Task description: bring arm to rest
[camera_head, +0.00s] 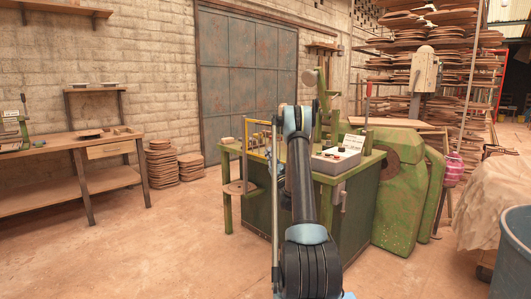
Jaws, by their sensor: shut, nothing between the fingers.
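My arm (300,190) rises from the bottom middle of the head view, with black links and light blue joints. Its upper blue joint (297,122) stands in front of the green machine bench (352,215). I cannot make out my gripper or its fingers; the end of the arm is hidden or too small to tell. The arm covers part of the bench front and top.
A white tray (325,164) with small items sits on the bench top. A large green machine housing (405,205) adjoins on the right. A wooden workbench (70,140) stands left, with stacked discs (162,166) beside it. A blue-grey bin (512,250) is at lower right. Floor at left is clear.

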